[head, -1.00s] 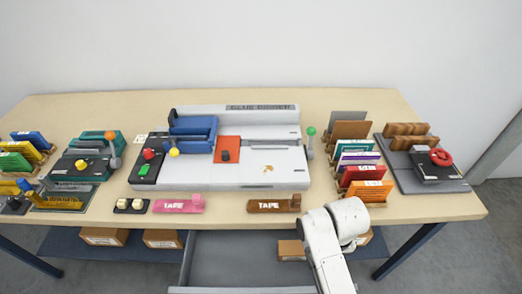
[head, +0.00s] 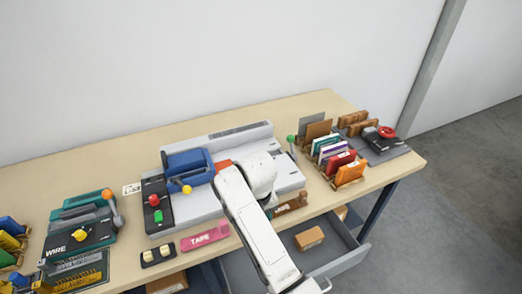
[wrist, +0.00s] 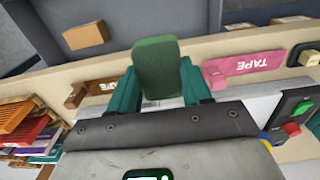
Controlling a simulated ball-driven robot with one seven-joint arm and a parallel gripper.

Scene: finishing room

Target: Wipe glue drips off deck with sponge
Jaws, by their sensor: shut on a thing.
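My gripper (wrist: 160,78) is shut on a green sponge (wrist: 157,62), which stands between its teal fingers in the wrist view. In the head view my white arm reaches over the glue binder, and the gripper and sponge are hidden behind it. The binder's pale grey deck (head: 287,175) shows to the right of the arm; a strip of it also shows in the wrist view (wrist: 260,106). The glue drips are hidden now. Whether the sponge touches the deck cannot be told.
A blue clamp (head: 188,166) and a black control panel (head: 154,205) stand left of the arm. Pink (head: 205,236) and brown (head: 290,205) tape dispensers line the front edge. A drawer (head: 345,258) stands open below. A rack of boards (head: 340,160) is at right.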

